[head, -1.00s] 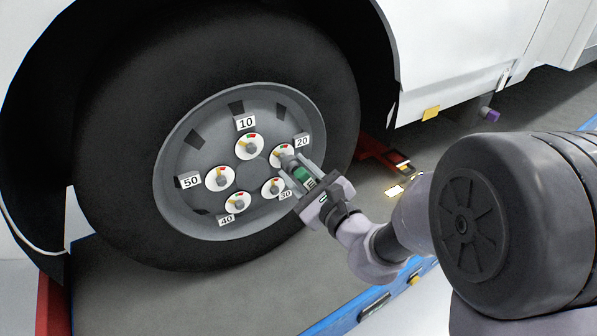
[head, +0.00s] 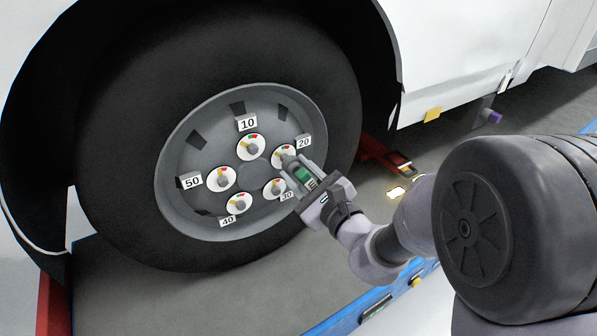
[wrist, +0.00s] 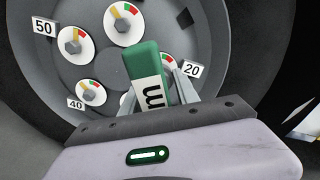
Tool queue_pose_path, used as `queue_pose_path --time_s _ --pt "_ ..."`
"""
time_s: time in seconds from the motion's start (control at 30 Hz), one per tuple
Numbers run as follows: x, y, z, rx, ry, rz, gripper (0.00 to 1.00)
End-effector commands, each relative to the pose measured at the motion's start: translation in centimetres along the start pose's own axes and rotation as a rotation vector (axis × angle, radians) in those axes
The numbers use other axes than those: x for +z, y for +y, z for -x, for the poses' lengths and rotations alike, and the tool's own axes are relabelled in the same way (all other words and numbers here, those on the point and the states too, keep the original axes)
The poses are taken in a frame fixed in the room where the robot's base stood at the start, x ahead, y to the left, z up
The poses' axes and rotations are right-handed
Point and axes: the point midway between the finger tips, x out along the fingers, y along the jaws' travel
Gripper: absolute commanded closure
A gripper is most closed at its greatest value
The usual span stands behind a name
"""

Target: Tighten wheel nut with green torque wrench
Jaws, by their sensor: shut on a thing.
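The wheel (head: 255,225) carries several nuts on round dials with yellow, red and green marks, beside plates reading 10, 20, 30, 40 and 50. My gripper (head: 304,176) is shut on the green torque wrench (head: 303,174), whose tip is at the nut by the 20 plate (head: 304,142). I cannot tell whether it is seated on that nut (head: 283,155). In the wrist view the green wrench (wrist: 146,70) with a white label stands between the fingers and hides part of the dials. The 10 nut (head: 251,146) is clear of the wrench.
The wheel's black tyre (head: 110,160) surrounds the rim under the white vehicle body (head: 455,50). A blue-edged platform (head: 345,315) lies below. A red part (head: 375,150) is right of the tyre, and a yellow block (head: 432,114) and a purple one (head: 493,117) hang beneath the body.

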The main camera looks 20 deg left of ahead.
Motion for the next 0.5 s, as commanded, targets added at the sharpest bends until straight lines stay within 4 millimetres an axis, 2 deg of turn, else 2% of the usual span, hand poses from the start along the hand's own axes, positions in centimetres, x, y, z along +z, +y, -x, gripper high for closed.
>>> queue_pose_path --time_s 0.5 --pt "0.1 -0.1 -1.6 -0.001 -0.002 0.0 1.0"
